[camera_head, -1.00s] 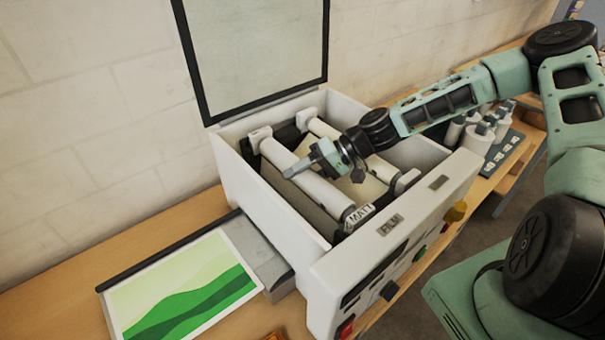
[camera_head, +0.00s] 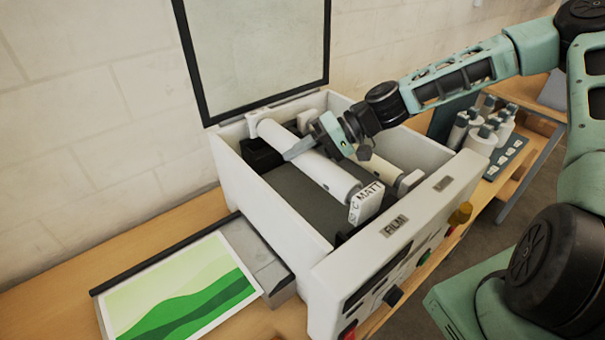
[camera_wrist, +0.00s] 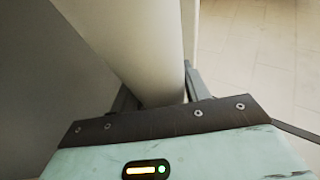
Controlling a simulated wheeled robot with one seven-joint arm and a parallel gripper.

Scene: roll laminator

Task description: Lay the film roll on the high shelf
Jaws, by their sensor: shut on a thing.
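The film roll (camera_head: 325,174) is a white cylinder with a tag reading MATT at its near end. It is above the open laminator (camera_head: 225,172), slanting across its opening. My gripper (camera_head: 313,143) is shut around the roll's middle from above. In the wrist view the pale roll (camera_wrist: 140,45) runs between the two fingers of my gripper (camera_wrist: 162,94). A second white roller is partly hidden behind my gripper and the held roll. I cannot make out a high shelf in these frames.
The laminator's framed lid (camera_head: 258,50) stands open at the back, against a block wall. A green-patterned sheet (camera_head: 185,290) lies at the front left. Several bottles (camera_head: 480,138) stand on a dark tray to the right. The wooden bench (camera_head: 140,228) is bare at the left.

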